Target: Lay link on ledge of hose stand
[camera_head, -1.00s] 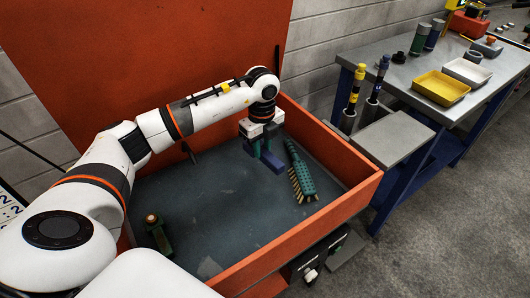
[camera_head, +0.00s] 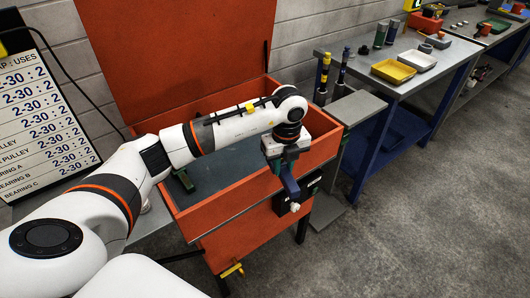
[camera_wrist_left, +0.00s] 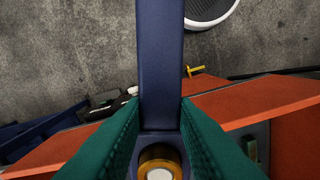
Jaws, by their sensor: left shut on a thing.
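The link, a dark blue bar (camera_head: 291,187), hangs from my left gripper (camera_head: 284,170) in front of the orange bin's front wall in the head view. In the left wrist view the link (camera_wrist_left: 161,60) runs up from between the green fingers (camera_wrist_left: 160,112), which are shut on it. A brass ring with a pale centre (camera_wrist_left: 160,168) shows at its near end. I cannot tell for sure which thing is the hose stand; a grey ledge (camera_head: 352,108) stands right of the bin, with two upright tools (camera_head: 322,78) behind it. My right gripper is not in view.
The orange bin (camera_head: 245,205) has a raised lid behind it and a green item (camera_head: 183,181) inside. A black box with a pale knob (camera_head: 294,206) is on its front. A workbench (camera_head: 400,82) with yellow and white trays stands right. Floor at right is clear.

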